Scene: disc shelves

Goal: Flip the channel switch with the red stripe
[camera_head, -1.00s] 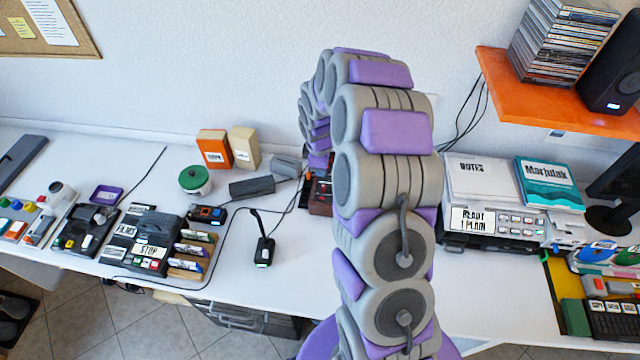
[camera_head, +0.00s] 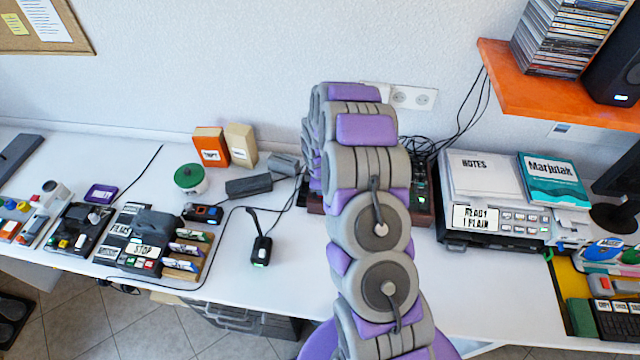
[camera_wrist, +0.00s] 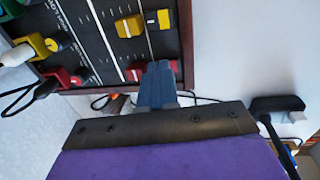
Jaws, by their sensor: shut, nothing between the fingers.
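A dark mixing console (camera_wrist: 88,42) with a wooden edge fills the upper left of the wrist view; part of it also shows behind my arm in the head view (camera_head: 421,203). Its panel carries yellow caps (camera_wrist: 129,26) and red pieces (camera_wrist: 135,73) close to the fingertips. I cannot tell which piece is the channel switch with the red stripe. My gripper (camera_wrist: 157,72) is shut and empty, with its blue-grey fingertips over the console's edge beside the red pieces. Whether they touch is unclear. In the head view my arm hides the gripper and much of the console.
Red, yellow and white cable plugs (camera_wrist: 38,45) stick out at the console's left. A black adapter (camera_wrist: 277,104) lies to the right in the wrist view. A printer with notes (camera_head: 485,205) stands right of the console. A small microphone (camera_head: 261,247) stands left on the white table.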

